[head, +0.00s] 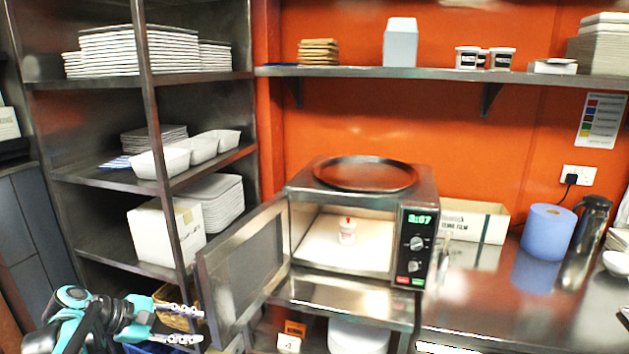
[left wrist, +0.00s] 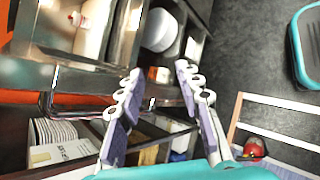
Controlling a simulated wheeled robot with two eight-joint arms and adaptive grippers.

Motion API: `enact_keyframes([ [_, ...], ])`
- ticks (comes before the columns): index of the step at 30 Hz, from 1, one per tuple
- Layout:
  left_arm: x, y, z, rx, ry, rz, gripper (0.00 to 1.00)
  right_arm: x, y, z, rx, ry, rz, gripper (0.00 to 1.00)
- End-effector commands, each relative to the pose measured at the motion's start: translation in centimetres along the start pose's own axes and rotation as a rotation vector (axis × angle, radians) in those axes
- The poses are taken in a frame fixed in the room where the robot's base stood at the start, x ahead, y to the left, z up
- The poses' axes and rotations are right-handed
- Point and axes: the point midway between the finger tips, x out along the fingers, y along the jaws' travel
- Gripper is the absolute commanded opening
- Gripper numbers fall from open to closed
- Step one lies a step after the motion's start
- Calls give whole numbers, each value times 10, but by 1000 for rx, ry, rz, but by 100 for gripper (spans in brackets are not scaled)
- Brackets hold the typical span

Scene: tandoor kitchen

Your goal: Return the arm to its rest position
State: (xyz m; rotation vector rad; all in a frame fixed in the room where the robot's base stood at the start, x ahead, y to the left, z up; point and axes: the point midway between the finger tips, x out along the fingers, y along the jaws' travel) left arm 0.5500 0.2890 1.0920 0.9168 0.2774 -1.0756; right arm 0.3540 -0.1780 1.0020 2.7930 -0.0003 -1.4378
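My left arm comes in at the lower left of the head view. Its gripper (head: 187,325) is open and empty, beside the lower shelves and left of the open microwave door (head: 240,275). In the left wrist view the two fingers (left wrist: 157,72) stand well apart with nothing between them. The microwave (head: 350,225) stands open on the steel counter. A small white bottle with a red cap (head: 347,232) stands inside it. It also shows in the left wrist view (left wrist: 92,25). My right gripper is in neither view.
A steel rack (head: 165,180) with plates, trays and a white box (head: 165,235) stands close to my left arm. The open door juts toward it. A blue roll (head: 548,232) and a dark flask (head: 590,225) stand at the right of the counter (head: 485,300).

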Motion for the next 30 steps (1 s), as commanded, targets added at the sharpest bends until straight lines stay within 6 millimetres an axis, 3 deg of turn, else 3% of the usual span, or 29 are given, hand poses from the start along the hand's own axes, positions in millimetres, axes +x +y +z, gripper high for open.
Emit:
enact_keyframes([
  [1,12,-20,22,104,52,-41,35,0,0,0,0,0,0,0],
  [6,32,-86,60,500,233,-174,35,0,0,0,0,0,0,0],
  [10,35,-138,74,838,350,-282,35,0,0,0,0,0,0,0],
  [15,33,-194,78,1275,471,-416,35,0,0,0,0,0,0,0],
  [21,31,-224,74,1609,551,-512,35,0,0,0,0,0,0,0],
  [30,30,-229,72,1691,571,-537,35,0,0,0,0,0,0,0],
])
